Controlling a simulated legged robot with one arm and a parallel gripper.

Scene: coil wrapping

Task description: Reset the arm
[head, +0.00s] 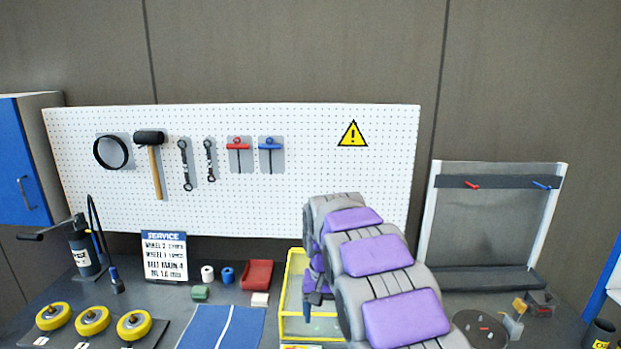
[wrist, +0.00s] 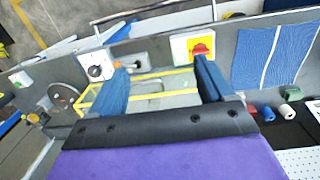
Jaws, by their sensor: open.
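My arm, with purple pads on grey links, reaches up and forward over the right-centre of the bench in the head view. My gripper (wrist: 160,88) shows in the wrist view with its two blue fingers spread wide apart and nothing between them. In the head view the gripper is mostly hidden behind my own arm. Below it is a yellow-framed tray (head: 290,292), which also shows in the wrist view (wrist: 98,95) behind and between the fingers. The fingers appear apart from the tray, though their height above it is hard to tell.
A pegboard (head: 330,170) with hanging tools stands behind the bench. A service sign (head: 165,257), several yellow wheels (head: 92,321), a blue mat (head: 225,328) and a red tray (head: 257,274) lie left of my arm. A grey stand (head: 490,220) and a round plate (head: 480,328) are at right.

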